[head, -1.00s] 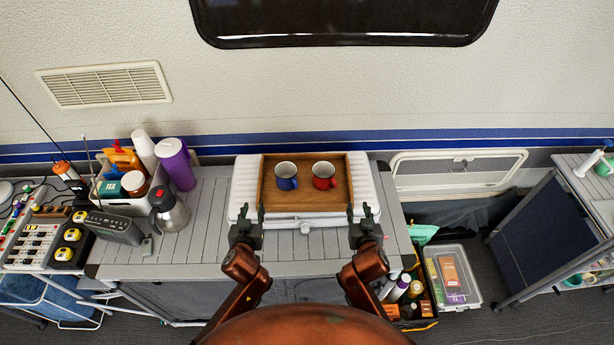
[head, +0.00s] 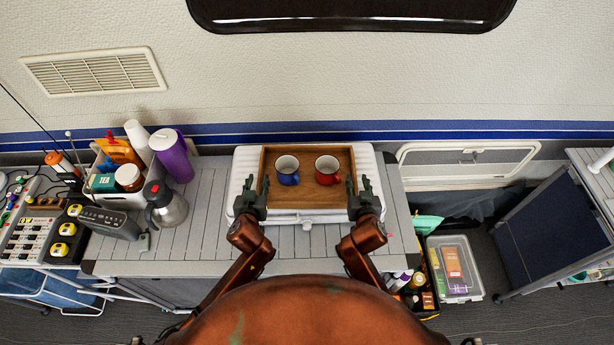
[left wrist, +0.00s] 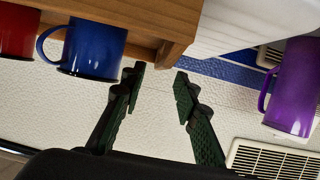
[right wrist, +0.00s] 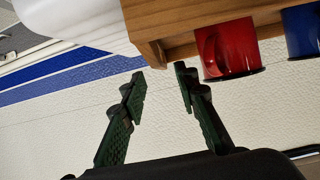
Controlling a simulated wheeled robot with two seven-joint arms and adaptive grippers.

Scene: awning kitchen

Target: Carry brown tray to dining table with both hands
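The brown wooden tray (head: 308,197) lies on a white box on the grey slatted counter. A blue mug (head: 288,176) and a red mug (head: 327,172) stand in it. My left gripper (head: 256,190) is at the tray's left side near its front corner. In the left wrist view its fingers (left wrist: 157,78) are apart with nothing between them, beside the tray corner (left wrist: 172,52). My right gripper (head: 360,189) is at the tray's right side. In the right wrist view its fingers (right wrist: 159,76) are apart and empty, beside the tray corner (right wrist: 150,50).
The white box (head: 243,166) sticks out past the tray's sides. A steel jug (head: 168,207), a purple pitcher (head: 174,156) and a black radio (head: 110,222) stand to the left. A clear bin (head: 470,290) is on the floor at right. A dark-sided cart (head: 545,235) is far right.

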